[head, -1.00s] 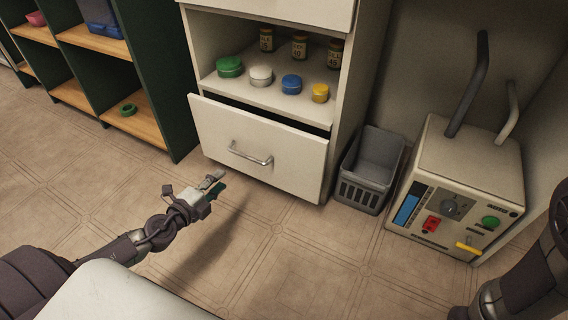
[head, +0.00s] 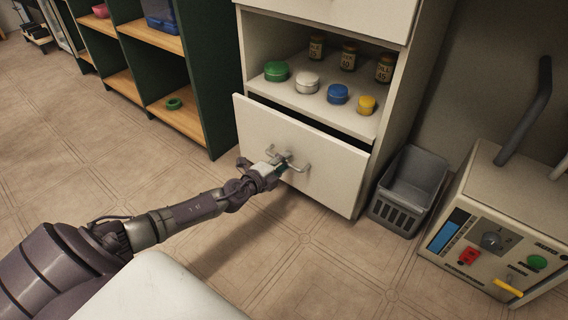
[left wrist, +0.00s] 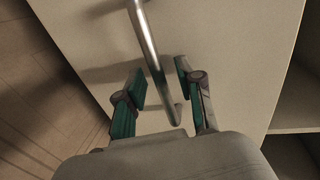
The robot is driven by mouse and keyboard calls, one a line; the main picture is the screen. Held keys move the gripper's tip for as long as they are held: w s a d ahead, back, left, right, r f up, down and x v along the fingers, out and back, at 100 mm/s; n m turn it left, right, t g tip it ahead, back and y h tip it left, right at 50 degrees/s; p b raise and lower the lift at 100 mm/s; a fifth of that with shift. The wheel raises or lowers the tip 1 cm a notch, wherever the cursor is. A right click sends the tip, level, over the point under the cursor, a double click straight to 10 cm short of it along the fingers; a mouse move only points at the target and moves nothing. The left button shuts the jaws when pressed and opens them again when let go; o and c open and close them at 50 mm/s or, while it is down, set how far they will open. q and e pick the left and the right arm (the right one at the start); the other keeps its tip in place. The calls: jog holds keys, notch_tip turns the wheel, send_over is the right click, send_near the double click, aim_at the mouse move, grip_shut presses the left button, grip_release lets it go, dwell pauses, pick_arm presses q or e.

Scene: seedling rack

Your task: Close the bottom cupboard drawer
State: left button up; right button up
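The bottom cupboard drawer (head: 330,182) is a white front that stands pulled out, with a dark gap along its top edge. Its silver bar handle (head: 300,167) is on the middle of the front. My left gripper (head: 281,166) is at the handle in the head view. In the left wrist view the two fingers of my left gripper (left wrist: 160,90) are apart, with the handle (left wrist: 147,40) running between them. I see a gap between the fingers and the bar. The drawer front (left wrist: 230,60) fills much of that view. My right gripper is not in view.
The shelf (head: 315,100) above the drawer holds several coloured lidded pots and brown jars. A grey basket (head: 408,190) stands on the floor right of the drawer. A control box (head: 505,215) stands further right. A dark green shelf unit (head: 215,80) stands left. The floor before the drawer is clear.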

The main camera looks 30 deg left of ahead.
pick_arm(q)
jog(key=shift+w, duration=0.25)
grip_shut()
jog(key=w, duration=0.4)
jog(key=shift+w+r+b, duration=0.1)
jog(key=shift+w+b, duration=0.05)
jog(key=shift+b, duration=0.15)
dwell(0.3)
grip_release()
jog(key=shift+w+d, duration=0.15)
jog(key=shift+d, duration=0.05)
